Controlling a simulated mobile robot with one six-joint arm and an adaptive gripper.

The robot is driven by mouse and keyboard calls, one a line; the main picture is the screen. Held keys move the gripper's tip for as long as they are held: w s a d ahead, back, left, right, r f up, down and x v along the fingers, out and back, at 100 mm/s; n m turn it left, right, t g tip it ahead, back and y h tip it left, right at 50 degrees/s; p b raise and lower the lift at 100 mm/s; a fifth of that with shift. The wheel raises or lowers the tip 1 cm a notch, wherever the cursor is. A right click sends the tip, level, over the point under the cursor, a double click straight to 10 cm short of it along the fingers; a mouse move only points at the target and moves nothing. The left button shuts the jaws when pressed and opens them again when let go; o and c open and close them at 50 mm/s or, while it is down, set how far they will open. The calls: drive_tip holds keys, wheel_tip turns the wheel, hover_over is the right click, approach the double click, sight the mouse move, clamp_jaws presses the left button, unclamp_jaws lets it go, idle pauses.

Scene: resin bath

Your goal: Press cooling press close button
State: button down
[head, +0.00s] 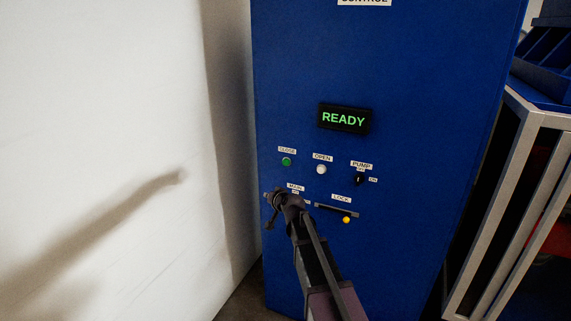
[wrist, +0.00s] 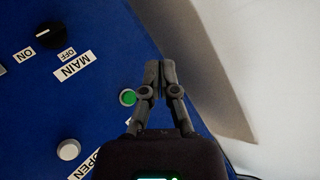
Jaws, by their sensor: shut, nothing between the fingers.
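The green close button (head: 286,161) sits under a "CLOSE" label on the blue control panel in the head view. It also shows in the wrist view (wrist: 128,97), just left of the fingers and clear of them. My gripper (head: 270,196) is in front of the panel, below and left of the green button in the head view. In the wrist view my gripper (wrist: 160,75) is shut and empty, its fingertips together near the panel's edge. I cannot tell how far the fingertips are from the panel.
A white open button (head: 320,169), a black pump knob (head: 359,179) and a yellow lock piece (head: 346,220) are close by. The main knob (wrist: 44,33) shows in the wrist view. A lit display (head: 344,119) reads "READY". A white wall (head: 110,110) stands left, a metal frame (head: 505,200) right.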

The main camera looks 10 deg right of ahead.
sight(286, 162)
drive_tip(key=w+d+r+m+t+h, duration=0.1)
drive_tip(key=w+d+r+m+t, duration=0.1)
drive_tip(key=w, duration=0.4)
wheel_tip(286, 162, up, 2)
drive_tip(key=shift+d+r+m+t+h, duration=0.2)
drive_tip(key=shift+m+t+h, duration=0.15)
drive_tip(key=shift+t, duration=0.25)
drive_tip(key=shift+w, duration=0.15)
drive_tip(key=shift+w+d, duration=0.85)
drive_tip(key=shift+w, duration=0.3)
drive_tip(key=shift+w+d, duration=0.85)
drive_tip(key=shift+w, duration=0.3)
drive_tip(key=shift+w+d, duration=0.85)
drive_tip(key=shift+w, duration=0.3)
